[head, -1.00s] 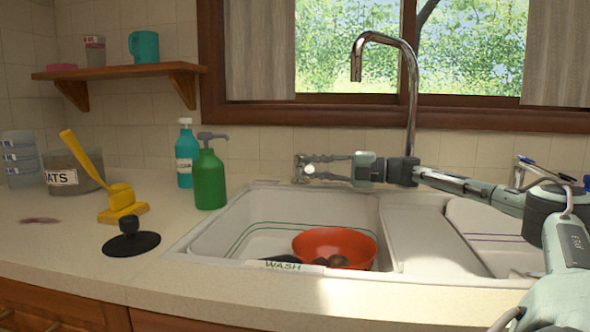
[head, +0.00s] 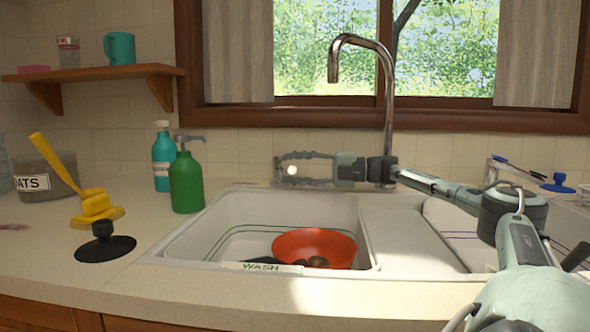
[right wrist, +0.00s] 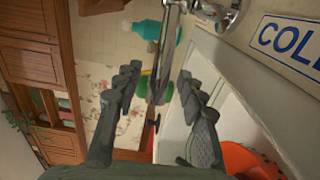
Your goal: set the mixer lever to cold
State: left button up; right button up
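The chrome faucet (head: 388,100) rises behind the sink, its spout bending left. My right gripper (head: 282,170) reaches left past the faucet's base, along the back wall. In the right wrist view, my right gripper (right wrist: 158,76) is open, with its fingers apart. A chrome rod, apparently the mixer lever (right wrist: 170,45), runs between the fingers; I cannot tell whether either finger touches it. A white sign reading "COL", cut off by the frame edge (right wrist: 290,42), is at the upper right of that view. In the head view the lever is mostly hidden by the gripper. My left gripper is not in view.
A red bowl (head: 310,243) sits in the white sink (head: 215,225). A yellow brush (head: 95,205) and a black stopper (head: 104,247) lie on the left counter. The window is behind.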

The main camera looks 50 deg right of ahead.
jog(key=v, duration=0.7)
jog(key=shift+s, duration=0.25)
jog(key=shift+d, duration=0.1)
jog(key=shift+c, duration=0.4)
